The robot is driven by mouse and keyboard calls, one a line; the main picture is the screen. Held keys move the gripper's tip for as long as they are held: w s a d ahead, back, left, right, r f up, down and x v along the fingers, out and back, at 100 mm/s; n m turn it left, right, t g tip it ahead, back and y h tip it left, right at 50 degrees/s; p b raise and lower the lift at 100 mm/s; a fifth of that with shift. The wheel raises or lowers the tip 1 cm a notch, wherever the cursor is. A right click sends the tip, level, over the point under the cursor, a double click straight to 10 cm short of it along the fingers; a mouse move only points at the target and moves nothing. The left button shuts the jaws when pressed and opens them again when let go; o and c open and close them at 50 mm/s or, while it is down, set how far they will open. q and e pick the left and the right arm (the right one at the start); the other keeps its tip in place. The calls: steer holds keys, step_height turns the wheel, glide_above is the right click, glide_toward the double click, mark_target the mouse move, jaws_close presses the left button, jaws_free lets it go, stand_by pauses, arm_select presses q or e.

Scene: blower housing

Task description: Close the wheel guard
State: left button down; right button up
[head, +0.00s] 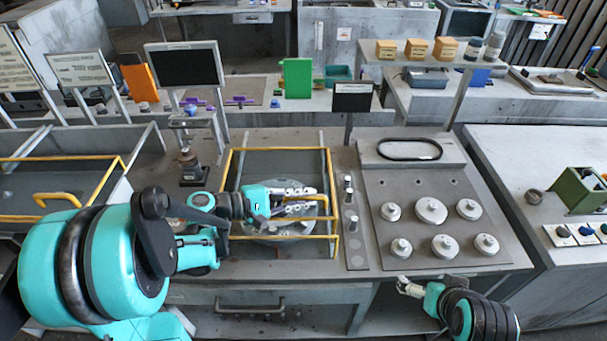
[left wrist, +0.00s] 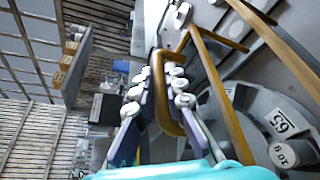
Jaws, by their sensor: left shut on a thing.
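The wheel guard (head: 333,180) is a yellow bar frame over a dark recessed bay in the bench. A grey wheel (head: 275,228) lies inside the bay, partly hidden by my left arm and the bars. My left gripper (head: 312,199) reaches over the bay from the left, fingers pointing right. In the left wrist view its fingers (left wrist: 160,82) are shut on the yellow guard handle (left wrist: 166,115), and the numbered wheel (left wrist: 262,128) shows at the right. I cannot tell the guard's exact angle. My right gripper (head: 404,286) is low in front of the bench, away from the guard.
A panel with several round knobs (head: 431,210) lies right of the bay, beyond a strip of small posts (head: 351,222). A small grey stand (head: 190,165) is at the bay's left. Another yellow-framed bay (head: 62,160) is farther left. A drawer handle (head: 250,308) is below.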

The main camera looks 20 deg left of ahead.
arm_select(q)
steer(key=s, duration=0.2)
steer(key=s+d, duration=0.1)
steer(key=s, duration=0.1)
steer(key=shift+s+d, duration=0.1)
steer(key=shift+s, duration=0.1)
steer(key=shift+d+f, duration=0.1)
steer(key=shift+s, duration=0.1)
steer(key=c, duration=1.6)
jaws_free()
steer(key=shift+s, duration=0.15)
